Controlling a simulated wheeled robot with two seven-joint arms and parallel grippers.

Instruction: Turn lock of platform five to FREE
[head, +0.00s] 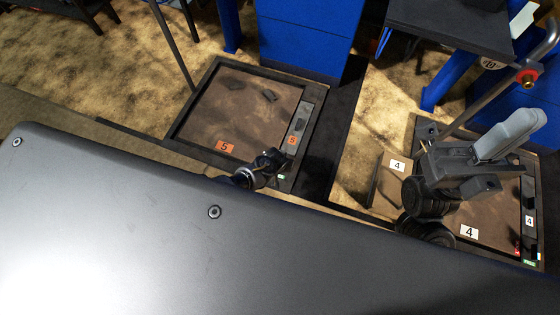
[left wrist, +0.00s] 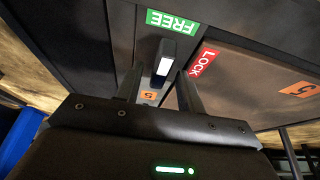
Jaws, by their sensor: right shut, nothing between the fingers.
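Platform five (head: 190,135) is a dark framed brown plate with an orange 5 label, left of centre in the head view. Its lock handle (left wrist: 164,60), a dark bar with a white stripe, shows in the left wrist view. Its far end lies near the green FREE label (left wrist: 172,22); the red LOCK label (left wrist: 204,62) is to its right. My left gripper (left wrist: 160,88) is open, with one finger on each side of the handle; I cannot tell whether they touch it. My right gripper (head: 510,135) is shut and empty, above platform four.
Platform four (head: 490,215) lies at the right, with white 4 labels. Blue cabinets (head: 305,35) stand behind platform five. A metal rail (head: 490,95) with a red fitting rises near my right gripper. Carpet (head: 90,60) is open at the upper left.

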